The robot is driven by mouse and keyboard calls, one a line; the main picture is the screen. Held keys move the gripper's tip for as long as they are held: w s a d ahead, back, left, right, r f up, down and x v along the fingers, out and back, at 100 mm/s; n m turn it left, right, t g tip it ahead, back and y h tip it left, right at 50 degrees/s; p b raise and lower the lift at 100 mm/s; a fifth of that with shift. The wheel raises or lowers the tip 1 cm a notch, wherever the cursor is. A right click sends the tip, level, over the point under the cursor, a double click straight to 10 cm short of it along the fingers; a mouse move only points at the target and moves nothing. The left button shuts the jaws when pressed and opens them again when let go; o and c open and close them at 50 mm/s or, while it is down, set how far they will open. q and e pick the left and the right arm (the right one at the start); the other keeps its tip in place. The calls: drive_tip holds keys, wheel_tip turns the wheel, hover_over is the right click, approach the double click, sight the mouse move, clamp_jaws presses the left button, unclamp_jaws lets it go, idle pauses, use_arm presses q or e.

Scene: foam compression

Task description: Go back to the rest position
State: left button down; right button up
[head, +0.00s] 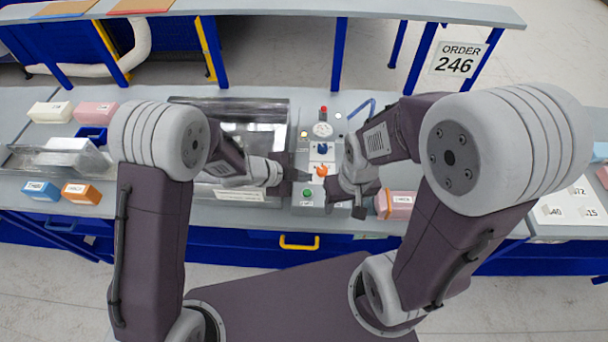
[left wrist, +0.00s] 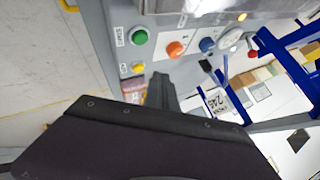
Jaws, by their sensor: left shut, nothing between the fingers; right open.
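My left gripper (head: 304,176) is shut and empty, its tips close to the orange knob (head: 321,170) of the control panel in the head view. In the left wrist view its dark fingers (left wrist: 158,88) point toward the panel, below the orange knob (left wrist: 175,49); whether they touch it I cannot tell. My right gripper (head: 366,204) is open and points down at the panel's right side, beside a pink foam block (head: 396,206). My right arm hides part of the panel.
The panel also has a green button (head: 307,193), a blue knob (head: 322,149) and a gauge (head: 322,130). A clear-covered machine (head: 262,112) stands left of it. Several foam blocks (head: 95,112) lie at the far left. A shelf (head: 270,8) runs along the back.

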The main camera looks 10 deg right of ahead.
use_arm(q)
drive_tip(key=w+a+n+y, duration=0.1)
drive_tip(key=a, duration=0.1)
drive_tip(key=w+a+r+n+t, duration=0.1)
drive_tip(key=w+a+n, duration=0.1)
drive_tip(key=a, duration=0.1)
drive_tip(key=w+a+r+n+t+y, duration=0.1)
drive_tip(key=a, duration=0.1)
drive_tip(key=shift+w+a+r+n+y, duration=0.1)
drive_tip(key=shift+w+a+n+y, duration=0.05)
drive_tip(key=shift+a+n+y, duration=0.15)
drive_tip(key=a+n, duration=0.1)
drive_tip(key=a, duration=0.1)
drive_tip(key=a+r+n+y, duration=0.1)
drive_tip(key=a, duration=0.1)
drive_tip(key=a+n+t+y, duration=0.1)
drive_tip(key=a+n, duration=0.1)
drive_tip(key=a, duration=0.1)
drive_tip(key=shift+w+r, duration=0.15)
drive_tip(key=shift+w, duration=0.2)
drive_tip(key=s+a+r+n+g+y, duration=0.2)
drive_tip(key=s+a+n+g+y, duration=0.15)
drive_tip(key=s+a+n, duration=1.05)
drive_tip(key=s+f+g+b, duration=0.1)
drive_tip(key=s+f+b, duration=0.3)
drive_tip(key=f+b, duration=0.3)
drive_tip(key=shift+a+f+n, duration=0.15)
drive_tip(key=shift+f+n, duration=0.15)
drive_tip(key=shift+f, duration=0.35)
drive_tip(key=shift+g, duration=0.25)
